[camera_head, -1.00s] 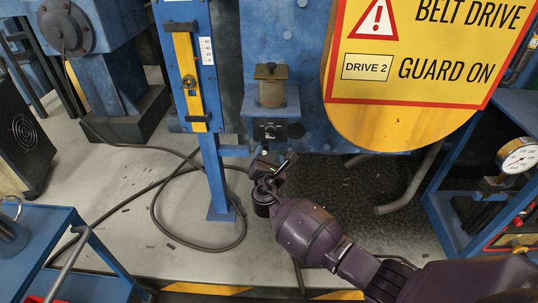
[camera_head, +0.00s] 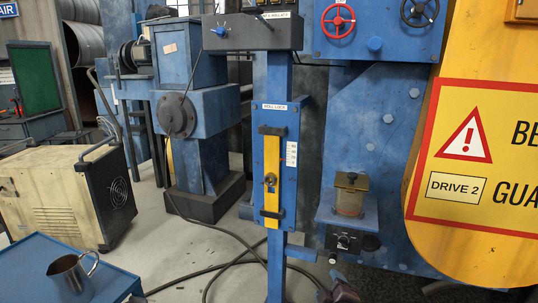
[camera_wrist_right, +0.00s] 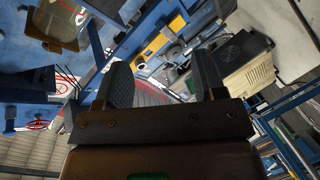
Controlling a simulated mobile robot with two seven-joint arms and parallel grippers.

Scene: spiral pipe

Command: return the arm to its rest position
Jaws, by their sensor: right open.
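My right gripper (camera_head: 338,286) shows only as a small dark purple part at the bottom edge of the head view, in front of the blue machine's lower part. In the right wrist view my right gripper (camera_wrist_right: 162,78) has its two dark fingers apart, with nothing between them. The rest of the right arm is below the head view. My left gripper is in neither view.
A blue post with a yellow bar (camera_head: 272,190) stands near the middle. A glass cup (camera_head: 350,197) sits on a bracket to its right. A yellow belt guard (camera_head: 480,245) is at right. A blue cart (camera_head: 60,265) with a metal jug (camera_head: 73,274) is at lower left.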

